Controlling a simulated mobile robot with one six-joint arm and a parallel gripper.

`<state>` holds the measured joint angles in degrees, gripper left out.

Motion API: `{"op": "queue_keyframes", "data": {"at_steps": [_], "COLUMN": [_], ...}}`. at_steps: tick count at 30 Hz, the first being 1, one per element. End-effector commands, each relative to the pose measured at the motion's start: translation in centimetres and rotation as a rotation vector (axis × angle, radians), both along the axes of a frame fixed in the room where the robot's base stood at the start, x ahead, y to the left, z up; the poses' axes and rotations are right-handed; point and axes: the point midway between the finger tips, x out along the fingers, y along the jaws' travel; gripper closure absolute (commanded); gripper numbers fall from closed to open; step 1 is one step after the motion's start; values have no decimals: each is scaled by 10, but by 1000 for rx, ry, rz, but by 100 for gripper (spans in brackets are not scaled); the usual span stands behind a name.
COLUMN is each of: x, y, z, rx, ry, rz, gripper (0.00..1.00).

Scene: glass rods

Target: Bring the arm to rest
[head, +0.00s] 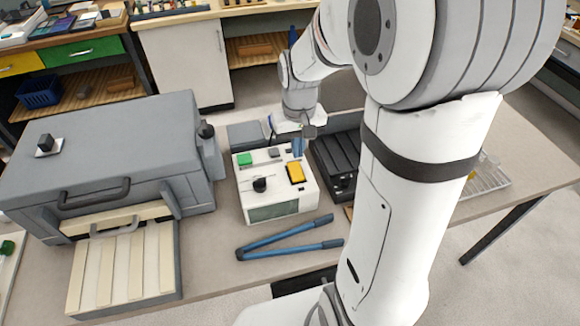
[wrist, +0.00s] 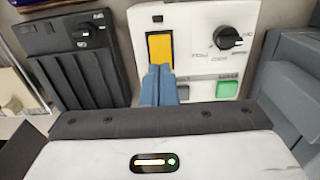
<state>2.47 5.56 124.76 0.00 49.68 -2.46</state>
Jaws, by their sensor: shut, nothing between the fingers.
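My gripper (head: 297,147) is shut and empty, with its blue fingers together. In the head view it is just above the white control box, beside the yellow button (head: 296,172). In the wrist view the fingertips (wrist: 159,70) overlap the lower part of the yellow button (wrist: 160,50); I cannot tell whether they touch it. The white control box (head: 262,205) also carries a black knob (head: 260,185) and a green button (head: 244,160). My arm covers much of the right side of the head view.
A large grey box-shaped device (head: 110,135) with a slatted tray (head: 125,265) stands left. Blue-handled tongs (head: 290,237) lie in front of the control box. A dark ribbed unit (head: 338,155) stands to its right. A clear tray (head: 488,178) is partly hidden behind my arm.

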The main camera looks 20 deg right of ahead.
Motion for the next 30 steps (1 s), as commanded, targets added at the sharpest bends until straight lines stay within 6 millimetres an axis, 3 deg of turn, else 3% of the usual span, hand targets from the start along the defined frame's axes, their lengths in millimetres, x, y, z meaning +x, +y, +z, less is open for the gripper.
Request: {"op": "queue_keyframes", "data": {"at_steps": [11,16,24,30], "x": [0,-11,-74,-120], "y": [0,2,10,14], "z": [-1,12,60,77], "rx": [0,-1,-4,-4], "ry": [0,-27,-155,-240], "rz": [0,1,1,1], "gripper": [100,100,100,100]}}
